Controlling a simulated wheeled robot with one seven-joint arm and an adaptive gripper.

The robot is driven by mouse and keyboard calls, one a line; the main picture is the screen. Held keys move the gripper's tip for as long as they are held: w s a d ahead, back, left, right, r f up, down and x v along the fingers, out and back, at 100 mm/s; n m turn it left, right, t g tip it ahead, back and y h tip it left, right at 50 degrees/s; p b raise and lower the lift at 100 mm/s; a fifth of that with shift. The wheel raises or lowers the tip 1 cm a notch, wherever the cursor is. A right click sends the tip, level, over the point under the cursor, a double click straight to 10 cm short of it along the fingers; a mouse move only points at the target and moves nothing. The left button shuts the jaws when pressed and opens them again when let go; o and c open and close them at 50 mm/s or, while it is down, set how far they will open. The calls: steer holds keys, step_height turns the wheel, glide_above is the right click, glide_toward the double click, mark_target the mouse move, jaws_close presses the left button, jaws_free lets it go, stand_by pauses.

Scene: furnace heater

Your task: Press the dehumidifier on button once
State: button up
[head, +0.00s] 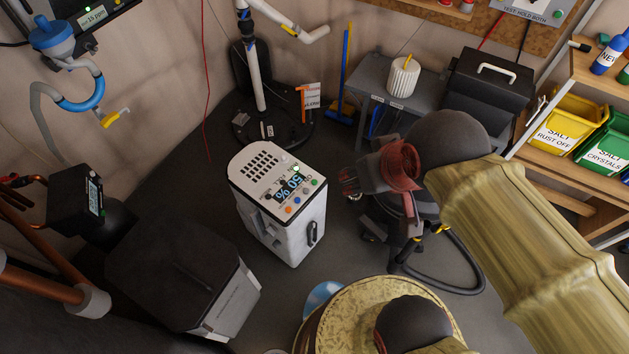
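The dehumidifier (262,215) is a white upright box on the floor at the centre of the head view. Its top has a dark vent grille and a display (290,187) that reads about 50 %. Small coloured buttons (297,200), among them orange, blue and green, sit by the display. Their labels are too small to read. My gripper (352,183), dark and reddish, appears to the right of the dehumidifier's top panel, with a visible gap between them in the picture. Its fingers are small and partly hidden, so their opening is unclear.
A dark bin-like box (175,265) stands at left front. A grey bench (372,90) holds a white ribbed container (403,77). A black wheeled seat or machine with a hose (450,280) lies behind my arm. Grey floor (190,165) is clear left of the dehumidifier.

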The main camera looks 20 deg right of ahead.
steer(key=shift+c, duration=1.3)
jaws_close()
